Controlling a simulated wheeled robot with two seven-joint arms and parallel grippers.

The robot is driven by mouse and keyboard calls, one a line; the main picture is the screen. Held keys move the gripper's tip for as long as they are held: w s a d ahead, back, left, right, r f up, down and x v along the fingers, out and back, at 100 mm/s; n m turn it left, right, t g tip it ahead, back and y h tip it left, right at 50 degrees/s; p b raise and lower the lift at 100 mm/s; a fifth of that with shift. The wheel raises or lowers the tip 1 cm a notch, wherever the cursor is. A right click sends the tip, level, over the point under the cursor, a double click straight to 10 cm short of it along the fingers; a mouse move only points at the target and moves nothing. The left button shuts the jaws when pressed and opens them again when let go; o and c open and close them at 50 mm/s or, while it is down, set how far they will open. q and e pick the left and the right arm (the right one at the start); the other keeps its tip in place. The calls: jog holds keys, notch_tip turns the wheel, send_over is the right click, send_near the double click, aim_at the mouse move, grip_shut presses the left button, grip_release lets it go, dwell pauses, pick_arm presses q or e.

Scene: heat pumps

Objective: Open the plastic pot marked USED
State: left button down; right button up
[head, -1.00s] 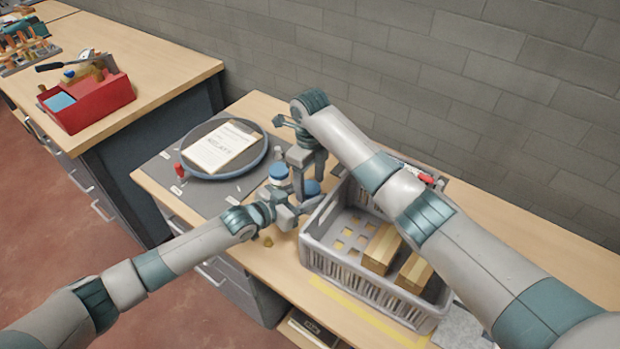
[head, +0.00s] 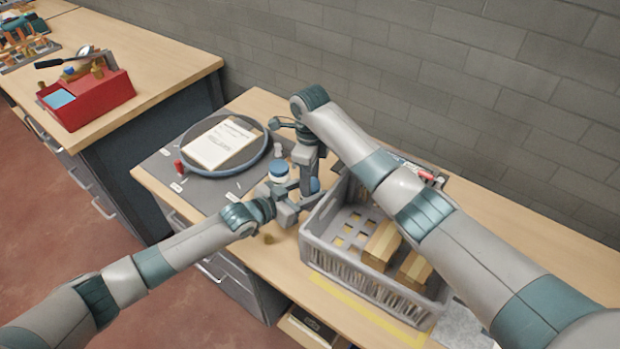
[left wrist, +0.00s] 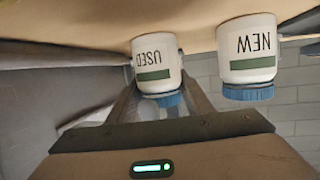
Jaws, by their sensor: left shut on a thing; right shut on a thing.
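The white plastic pot marked USED (left wrist: 153,60), with a green band and blue lid (left wrist: 168,98), appears upside down in the left wrist view, between the fingers of my left gripper (left wrist: 160,105). In the head view my left gripper (head: 300,192) is shut on this pot, whose blue lid (head: 314,185) shows only partly. My right gripper (head: 311,178) reaches down from above and is shut at the lid; its fingertips' contact is mostly hidden. The lid is seen on the pot. The similar pot marked NEW (left wrist: 248,50) stands beside it, also in the head view (head: 279,175).
A grey crate (head: 325,262) with cardboard boxes (head: 381,246) stands close right of the grippers. A round dark tray (head: 262,158) with a paper sheet (head: 221,143) lies behind left.

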jog(key=o, duration=1.2)
jog(key=shift+r, duration=2.25)
jog(key=shift+c, duration=0.4)
notch_tip(320, 180, up, 4)
jog(key=m, duration=0.3)
jog(key=shift+f, duration=0.2)
jog(key=shift+a+f, duration=0.1)
